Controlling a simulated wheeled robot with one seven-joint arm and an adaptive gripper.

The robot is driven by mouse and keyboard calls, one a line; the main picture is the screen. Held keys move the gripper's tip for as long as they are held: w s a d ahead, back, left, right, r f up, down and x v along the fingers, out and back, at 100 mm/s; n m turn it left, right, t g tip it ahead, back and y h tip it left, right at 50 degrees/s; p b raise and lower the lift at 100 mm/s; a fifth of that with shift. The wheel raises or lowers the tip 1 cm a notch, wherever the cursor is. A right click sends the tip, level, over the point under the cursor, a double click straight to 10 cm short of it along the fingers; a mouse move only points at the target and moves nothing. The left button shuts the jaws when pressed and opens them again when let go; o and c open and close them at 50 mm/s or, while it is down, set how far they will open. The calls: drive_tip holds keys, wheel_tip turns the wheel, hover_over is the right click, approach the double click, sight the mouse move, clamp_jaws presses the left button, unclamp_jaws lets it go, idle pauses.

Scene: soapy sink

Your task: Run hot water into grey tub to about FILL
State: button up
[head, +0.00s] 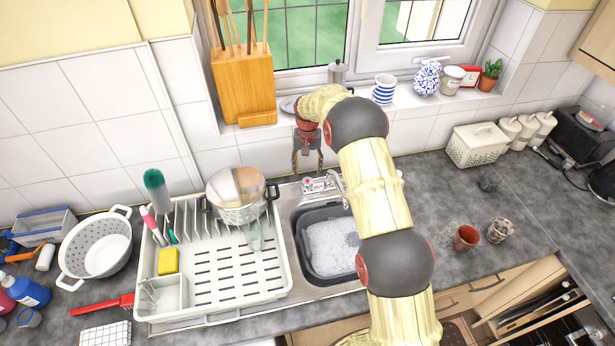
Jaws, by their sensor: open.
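The grey tub (303,262) sits in the sink, with white suds (333,245) inside it. My arm crosses over the tub's right side and hides part of it. The tap base (318,184) is behind the tub, with red on its left part; the spout (336,190) bends down toward the tub. I cannot tell whether water runs. No FILL mark can be made out. My gripper (308,168) is open and empty, pointing down just above and behind the tap base. I cannot tell whether its fingers touch the tap.
A white dish rack (215,295) with a steel pot (237,190) and a yellow sponge (168,261) stands left of the sink. A wooden utensil block (243,86) and a striped cup (384,88) are behind. Two small pots (466,238) stand right; the counter around them is mostly clear.

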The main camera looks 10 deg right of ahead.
drive_tip(key=shift+r, duration=2.05)
drive_tip(key=s+r+n+t+b, duration=0.1)
drive_tip(key=s+b, duration=0.5)
drive_tip(key=s, duration=0.9)
drive_tip(key=s+r+n+t+b, duration=0.1)
drive_tip(key=s+r+b, duration=0.5)
drive_tip(key=s, duration=1)
drive_tip(key=s+r+n+t+b, duration=0.1)
drive_tip(key=s+r+t+b, duration=0.2)
drive_tip(key=s, duration=1.3)
drive_tip(key=b, duration=0.3)
drive_tip(key=shift+s+r+t, duration=0.2)
drive_tip(key=shift+r+t, duration=0.05)
drive_tip(key=shift+t, duration=0.05)
drive_tip(key=shift+c, duration=0.8)
